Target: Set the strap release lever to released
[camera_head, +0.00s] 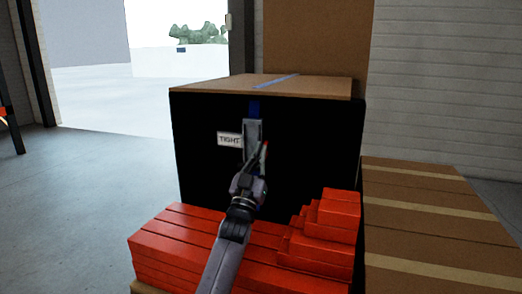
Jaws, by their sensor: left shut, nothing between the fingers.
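A strap release device (252,130) is mounted on the black front face of a large box (210,170). A blue strap (255,108) runs up from it, and a white label (229,139) reading "TIGHT" sits at its left. My left gripper (262,152) is shut and empty, with its fingertips at or just in front of the lower part of the device. Contact cannot be told. The lever itself is partly hidden by the gripper, and a small red spot shows near the fingertips. My right gripper is not in view.
Red stacked boxes (170,245) lie low in front of the black face, stepping higher at right. Brown cartons with tan tape (425,205) stand at the right. A tall brown panel (315,45) is behind. Open floor (90,190) lies at the left.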

